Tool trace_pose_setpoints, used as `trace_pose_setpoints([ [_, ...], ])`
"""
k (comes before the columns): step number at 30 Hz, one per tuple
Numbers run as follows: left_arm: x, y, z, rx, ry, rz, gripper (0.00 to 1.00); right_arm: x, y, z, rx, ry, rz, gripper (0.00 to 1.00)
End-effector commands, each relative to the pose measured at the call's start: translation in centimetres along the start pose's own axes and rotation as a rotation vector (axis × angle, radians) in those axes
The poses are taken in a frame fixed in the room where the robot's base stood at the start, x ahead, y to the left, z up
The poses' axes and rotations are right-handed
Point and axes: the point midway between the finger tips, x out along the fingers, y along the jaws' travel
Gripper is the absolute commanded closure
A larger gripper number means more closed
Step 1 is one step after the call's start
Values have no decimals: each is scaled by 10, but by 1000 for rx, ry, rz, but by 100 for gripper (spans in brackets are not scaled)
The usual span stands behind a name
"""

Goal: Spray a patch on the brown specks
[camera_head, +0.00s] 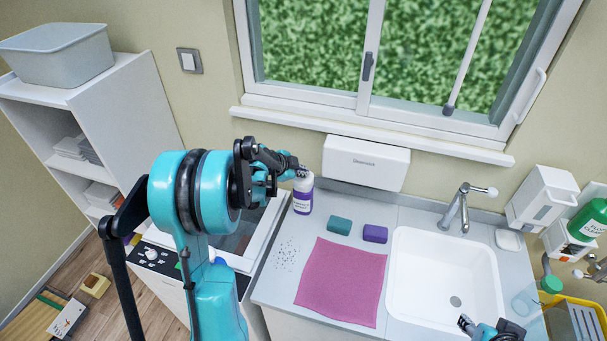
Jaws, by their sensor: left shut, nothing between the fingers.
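Small dark specks (287,257) lie scattered on the grey counter, left of a pink cloth (343,282). A white bottle with a purple lower part and label (302,199) stands upright behind them near the wall. My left gripper (301,172) is shut at the top of this bottle, with nothing between its fingers; it hides much of the bottle's top, and I cannot tell if they touch. My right gripper (467,322) shows only partly at the lower edge, over the front of the sink; its finger state is unclear.
A teal sponge (340,225) and a purple sponge (375,234) lie behind the cloth. The white sink (409,280) with its tap (459,209) is to the right. A green bottle (590,219) and a yellow bin (560,325) are at far right.

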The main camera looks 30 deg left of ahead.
Motion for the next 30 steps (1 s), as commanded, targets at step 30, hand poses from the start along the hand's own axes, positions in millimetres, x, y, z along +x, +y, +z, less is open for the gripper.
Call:
trace_pose_setpoints([
  [30,6,4,5,0,-1,0,100,8,0,6,0,0,0,60],
])
